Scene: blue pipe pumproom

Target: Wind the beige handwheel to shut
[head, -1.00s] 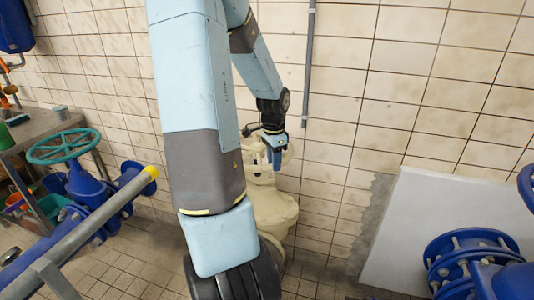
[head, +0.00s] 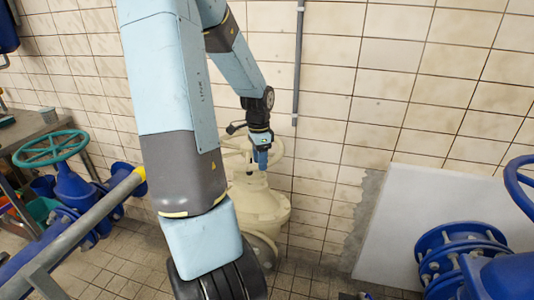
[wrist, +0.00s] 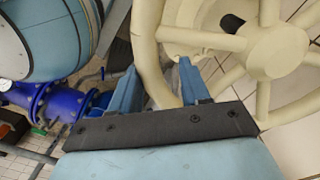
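The beige handwheel (head: 277,146) sits on top of a beige valve (head: 258,205) by the tiled wall, partly hidden behind my arm in the head view. In the wrist view, the handwheel's hub (wrist: 278,50), spokes and thick rim fill the upper right. My gripper (head: 262,163) is at the wheel in the head view. In the wrist view my gripper (wrist: 158,72) has its two blue fingers apart, one on each side of the rim. The rim lies between them, close to the right finger; I cannot see firm contact on both sides.
A blue valve with a green handwheel (head: 50,149) stands at the left, behind a grey rail with a yellow end (head: 100,212). Blue flanged pipework (head: 460,255) is at the lower right, by a pale panel (head: 430,215). A thin grey pipe (head: 298,65) runs down the wall.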

